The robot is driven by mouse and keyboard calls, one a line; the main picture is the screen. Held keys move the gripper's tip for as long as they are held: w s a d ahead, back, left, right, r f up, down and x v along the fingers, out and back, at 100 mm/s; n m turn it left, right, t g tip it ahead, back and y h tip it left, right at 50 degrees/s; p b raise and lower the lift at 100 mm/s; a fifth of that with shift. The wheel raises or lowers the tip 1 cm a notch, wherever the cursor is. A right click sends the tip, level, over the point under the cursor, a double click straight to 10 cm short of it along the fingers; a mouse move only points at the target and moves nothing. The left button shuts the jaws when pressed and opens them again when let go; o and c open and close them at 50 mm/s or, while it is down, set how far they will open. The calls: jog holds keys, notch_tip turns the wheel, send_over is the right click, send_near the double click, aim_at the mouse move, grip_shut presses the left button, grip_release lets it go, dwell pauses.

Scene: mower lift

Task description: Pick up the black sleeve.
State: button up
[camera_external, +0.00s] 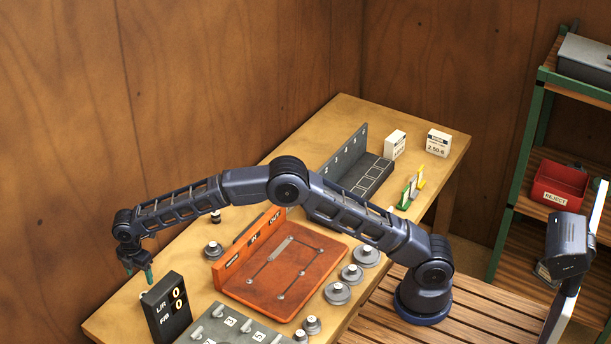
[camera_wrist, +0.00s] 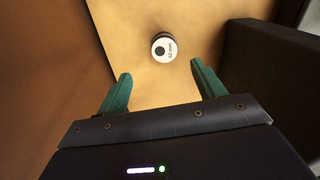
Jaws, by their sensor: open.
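A short round piece with black sides, a white top reading about "62 mm" and a dark centre appears in the wrist view; I take it as the black sleeve (camera_wrist: 163,47). It stands on the tan table, beyond my gripper's fingertips and apart from them. My gripper (camera_wrist: 160,70) has its two green fingers spread with nothing between them. In the external view my gripper (camera_external: 139,274) hangs at the table's left edge, beside a black display box (camera_external: 167,310). A small black and white piece (camera_external: 215,215) stands farther back, partly beside my arm; I cannot tell if it is the same sleeve.
An orange fixture tray (camera_external: 325,255) lies mid-table under my arm. Grey round weights (camera_external: 338,293) stand by its right side. A grey board with pegs (camera_external: 235,325) is in front. A dark box (camera_wrist: 285,85) fills the right of the wrist view. The wooden wall borders the table.

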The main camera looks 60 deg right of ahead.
jog(key=shift+a+f, duration=0.35)
jog(key=shift+f, duration=0.25)
notch_tip(320, 180, down, 5)
jog(key=shift+f, duration=0.15)
jog(key=shift+s+d+f, duration=0.1)
jog(key=shift+s+f, duration=0.1)
jog(key=shift+f, duration=1.1)
jog(key=shift+s+d+f, duration=0.1)
jog(key=shift+s+f, duration=0.05)
jog(key=shift+f, duration=1.15)
jog(key=shift+c, duration=0.3)
jog(key=shift+r, duration=0.1)
jog(key=c, duration=1.4)
notch_tip(320, 180, up, 20)
